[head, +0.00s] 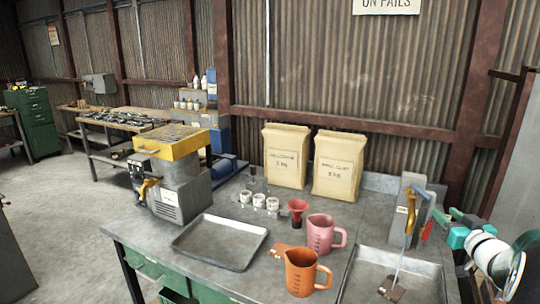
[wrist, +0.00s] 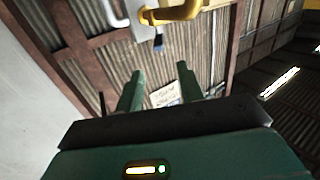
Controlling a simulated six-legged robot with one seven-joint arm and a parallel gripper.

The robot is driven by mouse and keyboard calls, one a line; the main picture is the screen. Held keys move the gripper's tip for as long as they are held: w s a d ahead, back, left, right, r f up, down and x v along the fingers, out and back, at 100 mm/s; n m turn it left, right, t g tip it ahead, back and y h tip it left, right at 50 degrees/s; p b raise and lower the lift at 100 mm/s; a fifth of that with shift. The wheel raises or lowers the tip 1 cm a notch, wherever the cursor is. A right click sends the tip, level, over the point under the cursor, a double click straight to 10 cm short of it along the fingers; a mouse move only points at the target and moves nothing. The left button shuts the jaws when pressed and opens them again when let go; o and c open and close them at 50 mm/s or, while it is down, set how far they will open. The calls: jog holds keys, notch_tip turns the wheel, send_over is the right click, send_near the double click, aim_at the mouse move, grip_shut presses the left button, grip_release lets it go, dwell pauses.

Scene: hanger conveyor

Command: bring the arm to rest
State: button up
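My gripper (head: 448,215) is at the right of the head view, raised beside the grey upright block at the sink-like tray. In the wrist view its two green fingers (wrist: 163,72) stand apart with nothing held between them. Behind them are the corrugated wall and a small paper sign. My arm's white and teal links run to the right edge of the head view. The grey block (head: 416,196) carries a yellow-handled tool (head: 410,213). A yellow handle (wrist: 172,13) also shows at the top of the wrist view, beyond the fingertips.
The bench holds an orange jug (head: 302,273), a pink jug (head: 321,234), a red funnel (head: 297,209), an empty metal tray (head: 221,240), two paper bags (head: 286,155) and a yellow-topped machine (head: 173,160). A recessed tray (head: 427,282) lies below my gripper. Open floor is at left.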

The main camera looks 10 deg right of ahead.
jog(key=s+a+r+m+g+h, duration=0.1)
jog(key=a+r+g+h, duration=0.15)
jog(key=a, duration=0.65)
jog(key=s+a+r+m+g+h, duration=0.1)
jog(key=s+a+r+g, duration=0.15)
jog(key=a, duration=0.65)
jog(key=s+a+f+n+g+y, duration=0.1)
jog(key=s+a+f+g+y, duration=0.1)
jog(key=s+a, duration=0.7)
jog(key=s+a+f+n+g+y, duration=0.2)
jog(key=s+a+f+g, duration=0.3)
jog(key=s+a, duration=0.4)
jog(key=a+f+y, duration=0.1)
jog(key=a, duration=0.3)
jog(key=shift+s+f, duration=0.35)
jog(key=shift+s, duration=0.05)
jog(key=shift+d, duration=0.15)
